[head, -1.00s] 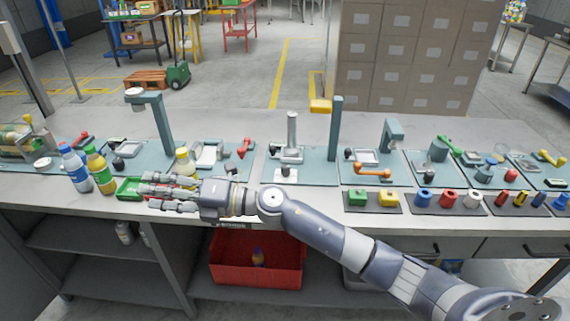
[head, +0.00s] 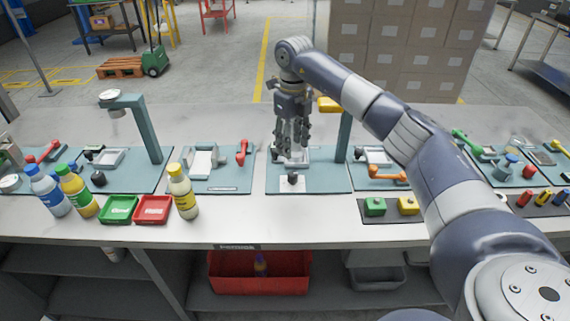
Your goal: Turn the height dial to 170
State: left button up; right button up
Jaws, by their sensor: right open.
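A dark knob (head: 292,179) on a white plate (head: 292,187) sits at the front of the middle teal station (head: 330,183). It looks like the height dial, but its marks are too small to read. My right gripper (head: 292,150) hangs fingers down just behind and above the knob, apparently apart from it. Its fingers are open, with nothing seen between them. The gripper hides the white column of this station. My left gripper is not in view.
A teal post (head: 344,138) with a yellow block (head: 328,104) stands right of my gripper. Bottles, including a yellow one (head: 182,191), and green (head: 118,209) and red (head: 152,209) trays stand at left. The bench front below the knob is clear.

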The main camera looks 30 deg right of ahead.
aim_at(293, 173)
jog(key=f, duration=0.1)
jog(key=s+f+p, duration=0.1)
jog(key=f, duration=0.1)
jog(key=shift+s+f, duration=0.15)
jog(key=shift+f, duration=0.05)
notch_tip(293, 173, down, 3)
jog(key=shift+f, duration=0.15)
jog(key=f, duration=0.1)
jog(key=f+p, duration=0.1)
jog(key=f, duration=0.1)
jog(key=shift+w+f, duration=0.2)
jog(key=shift+f, duration=0.05)
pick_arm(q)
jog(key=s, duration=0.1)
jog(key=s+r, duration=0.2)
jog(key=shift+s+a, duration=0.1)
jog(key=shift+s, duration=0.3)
pick_arm(e)
jog(key=shift+a, duration=0.1)
jog(key=c, duration=1.1)
